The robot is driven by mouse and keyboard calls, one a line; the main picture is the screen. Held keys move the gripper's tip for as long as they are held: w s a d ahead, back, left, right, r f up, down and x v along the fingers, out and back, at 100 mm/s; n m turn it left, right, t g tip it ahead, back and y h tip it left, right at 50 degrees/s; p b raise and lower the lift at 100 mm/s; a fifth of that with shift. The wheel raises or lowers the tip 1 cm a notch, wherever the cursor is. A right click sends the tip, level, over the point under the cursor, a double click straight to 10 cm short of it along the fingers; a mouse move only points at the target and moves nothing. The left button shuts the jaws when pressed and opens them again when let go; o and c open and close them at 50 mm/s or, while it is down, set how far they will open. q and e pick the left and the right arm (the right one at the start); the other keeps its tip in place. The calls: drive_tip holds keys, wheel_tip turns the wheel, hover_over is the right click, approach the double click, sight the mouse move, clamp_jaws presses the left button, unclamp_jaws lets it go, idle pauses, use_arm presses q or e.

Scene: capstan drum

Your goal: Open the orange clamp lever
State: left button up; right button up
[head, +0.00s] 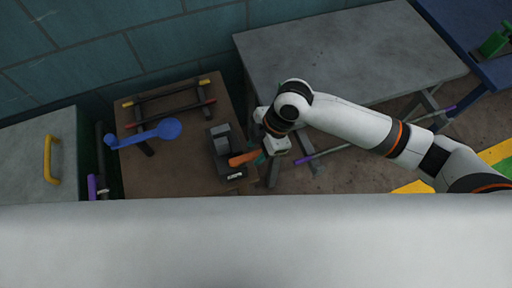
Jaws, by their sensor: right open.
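The orange clamp lever (243,158) sticks out to the right from a dark grey clamp block (222,138) on the right part of a brown table (180,178). My right gripper (265,158) is open at the right end of the lever, by the table's right edge. The wrist hides part of the fingers, so I cannot tell whether they touch the lever. My left gripper is out of view.
A blue crank (168,129) and a dark rack with yellow and red tips (178,83) are on the brown table, left of the clamp. A grey table (340,50) stands behind right. A grey cabinet with a yellow handle (48,160) stands left. A pale surface fills the foreground.

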drive_tip(key=shift+a+f, duration=0.15)
drive_tip(key=shift+f, duration=0.3)
drive_tip(key=shift+c, duration=0.2)
clamp_jaws()
drive_tip(key=shift+r, duration=0.1)
